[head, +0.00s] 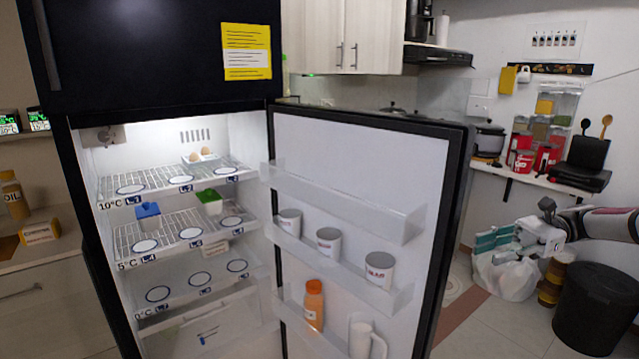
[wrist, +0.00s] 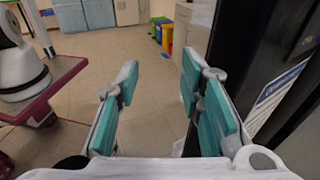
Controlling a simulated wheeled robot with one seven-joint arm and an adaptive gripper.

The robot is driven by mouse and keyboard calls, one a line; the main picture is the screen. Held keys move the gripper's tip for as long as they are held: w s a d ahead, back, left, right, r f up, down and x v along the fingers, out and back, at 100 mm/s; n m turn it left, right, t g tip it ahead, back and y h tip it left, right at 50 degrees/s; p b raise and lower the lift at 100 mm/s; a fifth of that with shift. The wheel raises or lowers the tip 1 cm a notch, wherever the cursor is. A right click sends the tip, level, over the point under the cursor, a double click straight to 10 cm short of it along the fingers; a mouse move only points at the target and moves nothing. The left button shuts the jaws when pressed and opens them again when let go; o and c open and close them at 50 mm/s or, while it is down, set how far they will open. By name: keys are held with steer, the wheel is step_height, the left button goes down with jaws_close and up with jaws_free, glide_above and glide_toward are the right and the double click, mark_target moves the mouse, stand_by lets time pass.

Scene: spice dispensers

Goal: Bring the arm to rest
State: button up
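My gripper (wrist: 158,85) shows in the wrist view with its two teal-padded fingers wide apart and nothing between them. In the head view my gripper (head: 490,240) is at the right, in the air, with my arm reaching in from the right edge. It is to the right of the open fridge door (head: 350,150) and apart from it. It is in front of a white bag on the floor, and part of that bag is hidden behind it.
The open fridge (head: 190,135) holds several items on its shelves and door racks. A black bin (head: 595,310) stands below my arm. A shelf (head: 540,178) with red containers is behind. The wrist view shows clear floor (wrist: 150,120) and a dark panel (wrist: 245,50) close at right.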

steer(key=s+a+r+n+h+p, duration=0.1)
steer(key=s+a+r+n+h, duration=0.3)
steer(key=a, duration=0.4)
steer(key=s+a+r+n+h+p, duration=0.2)
steer(key=s+a+r+h, duration=0.1)
steer(key=s+a+h, duration=0.4)
steer(key=s+r+n+t+h+p, duration=0.1)
steer(key=s+n+t, duration=0.3)
steer(key=s, duration=0.7)
steer(key=s+r+n+t+h+p, duration=0.1)
steer(key=s+n+t+h, duration=0.3)
steer(key=s, duration=0.7)
steer(key=shift+a+r+n+p, duration=0.15)
steer(key=shift+r+n+p, duration=0.2)
steer(key=shift+n, duration=0.35)
